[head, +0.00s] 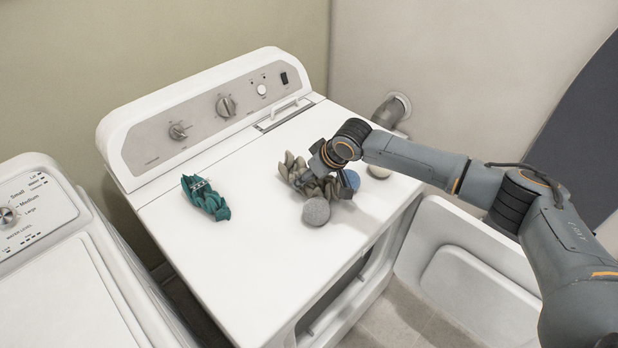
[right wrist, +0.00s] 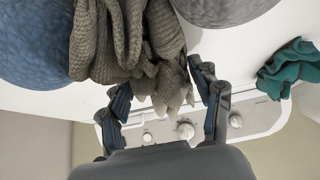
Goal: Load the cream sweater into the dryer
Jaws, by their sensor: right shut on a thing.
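The knitted sweater (head: 293,170), greyish beige rather than clear cream, lies bunched on the white top of the dryer (head: 250,262), right of its middle. My right gripper (head: 322,163) is over it from the right and shut on it. In the right wrist view the folds of the sweater (right wrist: 130,45) hang between the two fingers (right wrist: 167,85). My wrist hides part of the sweater in the head view. The dryer's front face is seen steeply, with a dark recess low on it. My left gripper is not in view.
A teal cloth (head: 205,198) lies on the dryer top to the left. A grey ball (head: 316,211), a blue ball (head: 350,179) and a pale ball (head: 379,172) sit close around the sweater.

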